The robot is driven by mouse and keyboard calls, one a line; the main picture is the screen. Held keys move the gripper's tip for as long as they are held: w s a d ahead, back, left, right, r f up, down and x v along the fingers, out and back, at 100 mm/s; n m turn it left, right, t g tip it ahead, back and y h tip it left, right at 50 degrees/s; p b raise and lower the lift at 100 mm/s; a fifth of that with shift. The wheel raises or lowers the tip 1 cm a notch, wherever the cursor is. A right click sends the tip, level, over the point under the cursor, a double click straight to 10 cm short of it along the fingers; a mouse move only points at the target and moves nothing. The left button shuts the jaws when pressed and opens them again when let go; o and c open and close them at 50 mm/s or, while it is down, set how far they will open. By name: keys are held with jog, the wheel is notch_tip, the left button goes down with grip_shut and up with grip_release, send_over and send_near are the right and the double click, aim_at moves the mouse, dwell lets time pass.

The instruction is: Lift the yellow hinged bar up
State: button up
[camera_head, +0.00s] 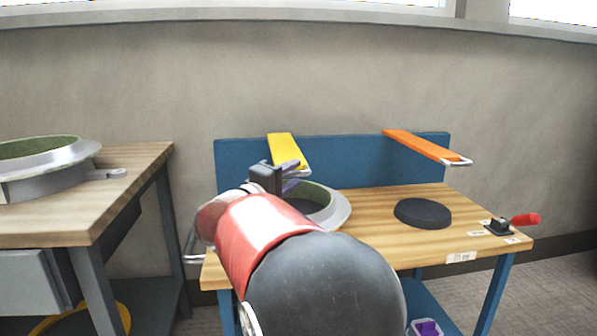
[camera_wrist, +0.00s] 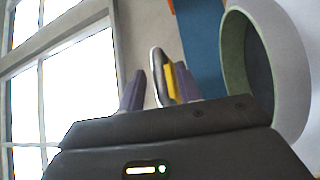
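The yellow hinged bar (camera_head: 285,149) sticks out forward from the top of the blue back panel, roughly level, with a metal loop handle at its front end. In the wrist view the metal handle (camera_wrist: 154,62) and the yellow bar end (camera_wrist: 170,82) show between the two purple-grey fingers of my gripper (camera_wrist: 160,88). The fingers are apart, with a gap between the left finger and the handle; contact at the right finger is unclear. In the head view my gripper (camera_head: 286,184) is at the bar's front end, partly hidden by my arm.
A round green-lined mould (camera_head: 338,207) stands on the wooden bench (camera_head: 375,195) below the bar. An orange bar (camera_head: 420,145) juts from the panel at right, above a dark disc (camera_head: 423,212). A red-handled clamp (camera_head: 523,219) sits at the right corner. Another bench (camera_head: 130,165) stands left.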

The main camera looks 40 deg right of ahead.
jog(key=shift+x, duration=1.5)
grip_shut()
